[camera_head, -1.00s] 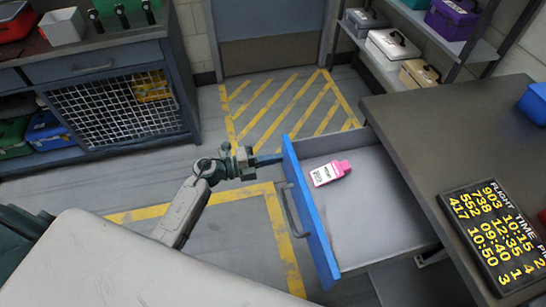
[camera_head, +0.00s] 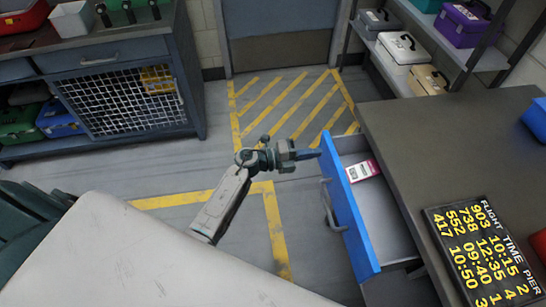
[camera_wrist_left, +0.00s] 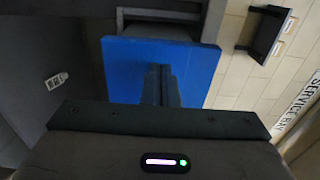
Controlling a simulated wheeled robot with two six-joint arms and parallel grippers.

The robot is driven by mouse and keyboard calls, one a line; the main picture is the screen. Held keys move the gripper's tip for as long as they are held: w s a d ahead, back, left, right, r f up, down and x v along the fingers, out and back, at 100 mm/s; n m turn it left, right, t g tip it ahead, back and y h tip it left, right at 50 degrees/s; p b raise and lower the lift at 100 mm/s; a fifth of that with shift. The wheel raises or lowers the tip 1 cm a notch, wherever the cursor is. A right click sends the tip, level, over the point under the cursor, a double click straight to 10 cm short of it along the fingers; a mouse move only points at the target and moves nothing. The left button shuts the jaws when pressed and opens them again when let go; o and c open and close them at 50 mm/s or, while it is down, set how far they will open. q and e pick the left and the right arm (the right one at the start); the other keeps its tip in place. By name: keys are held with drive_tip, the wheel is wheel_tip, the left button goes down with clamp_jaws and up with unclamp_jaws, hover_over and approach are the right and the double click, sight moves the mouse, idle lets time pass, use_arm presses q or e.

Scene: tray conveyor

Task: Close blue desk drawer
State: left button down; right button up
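The blue-fronted desk drawer (camera_head: 347,210) stands partly open from the grey desk (camera_head: 430,150), with its grey handle (camera_head: 331,205) on the front. A pink and white bottle (camera_head: 362,171) lies inside, partly hidden by the desk edge. My left gripper (camera_head: 314,154) is at the far end of the drawer front, its fingertips at or very near the blue panel. In the left wrist view the blue front (camera_wrist_left: 125,65) fills the middle, with the fingers (camera_wrist_left: 160,85) close together against it and nothing seen between them. My right gripper is out of view.
A flight board (camera_head: 485,250) lies on the desk. A shelf with cases (camera_head: 400,52) stands behind, and a workbench with a mesh door (camera_head: 125,105) is at left. The striped floor (camera_head: 290,105) beyond the arm is clear.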

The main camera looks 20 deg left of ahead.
use_arm(q)
hover_over(346, 158)
drive_tip(key=a, duration=0.1)
drive_tip(key=shift+s, duration=0.35)
drive_tip(key=shift+w+d, duration=0.35)
drive_tip(key=shift+d, duration=0.1)
drive_tip(key=shift+d+r, duration=0.1)
drive_tip(key=shift+r, duration=0.05)
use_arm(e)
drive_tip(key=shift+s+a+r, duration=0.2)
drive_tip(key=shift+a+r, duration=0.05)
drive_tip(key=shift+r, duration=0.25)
use_arm(q)
drive_tip(key=shift+w+r, duration=0.1)
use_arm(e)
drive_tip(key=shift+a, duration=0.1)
